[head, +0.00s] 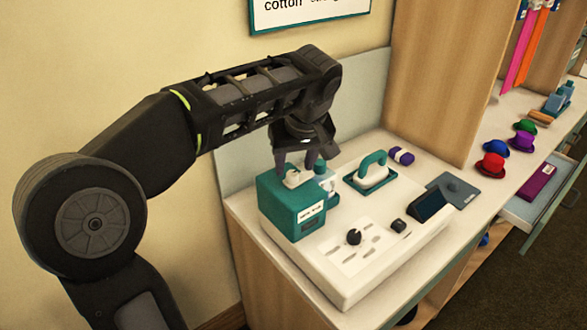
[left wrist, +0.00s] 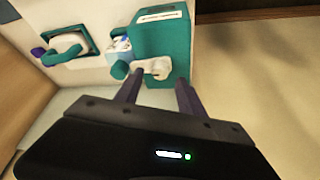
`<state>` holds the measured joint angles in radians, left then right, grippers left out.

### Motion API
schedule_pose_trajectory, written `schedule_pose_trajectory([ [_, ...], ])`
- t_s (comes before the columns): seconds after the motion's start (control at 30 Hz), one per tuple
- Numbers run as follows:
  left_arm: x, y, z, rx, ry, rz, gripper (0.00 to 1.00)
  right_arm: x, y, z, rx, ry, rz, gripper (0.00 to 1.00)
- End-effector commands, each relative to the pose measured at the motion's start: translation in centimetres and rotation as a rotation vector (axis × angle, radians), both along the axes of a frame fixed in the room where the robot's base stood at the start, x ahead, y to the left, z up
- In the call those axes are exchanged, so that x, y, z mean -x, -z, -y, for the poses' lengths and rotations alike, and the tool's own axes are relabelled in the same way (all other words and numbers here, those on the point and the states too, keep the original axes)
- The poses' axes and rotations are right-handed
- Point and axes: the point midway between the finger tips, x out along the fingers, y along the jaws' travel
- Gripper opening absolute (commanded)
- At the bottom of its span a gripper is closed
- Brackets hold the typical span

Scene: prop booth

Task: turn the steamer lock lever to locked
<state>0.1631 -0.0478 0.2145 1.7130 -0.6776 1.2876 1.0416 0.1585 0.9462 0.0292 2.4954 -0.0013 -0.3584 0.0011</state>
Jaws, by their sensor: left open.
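The steamer is a white base unit (head: 345,275) on the counter, with a teal box (head: 282,212) at its back left. The teal box also shows in the left wrist view (left wrist: 165,38). A pale lever piece (head: 292,181) sits on top of the box. In the left wrist view the pale lever (left wrist: 155,66) lies just beyond my fingertips, with a rounded teal knob (left wrist: 120,70) at its left end. My left gripper (head: 299,168) is open, pointing down over the lever, its fingers apart. I cannot tell whether they touch it. My right gripper is out of view.
A teal-handled iron (head: 372,172) stands on its plate right of the box. The base carries a dark knob (head: 354,237) and a dark screen (head: 431,206). A purple roll (head: 402,156) lies behind. A wooden partition (head: 435,80) rises at the right, with small hats (head: 492,167) beyond.

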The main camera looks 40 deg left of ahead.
Motion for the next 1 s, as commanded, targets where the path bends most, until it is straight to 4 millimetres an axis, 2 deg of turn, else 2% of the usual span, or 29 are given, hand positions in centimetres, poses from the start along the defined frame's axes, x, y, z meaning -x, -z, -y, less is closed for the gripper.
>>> schedule_pose_trajectory([
  [0.13,0.5,-2.5,0.8,0.0,0.002,0.003,0.46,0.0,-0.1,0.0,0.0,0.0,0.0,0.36],
  [0.3,1.0,-4.1,1.3,0.0,0.001,0.0,0.46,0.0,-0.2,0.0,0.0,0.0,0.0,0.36],
  [1.0,1.1,-4.3,1.4,-0.001,0.0,-0.001,0.46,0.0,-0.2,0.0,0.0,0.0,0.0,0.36],
])
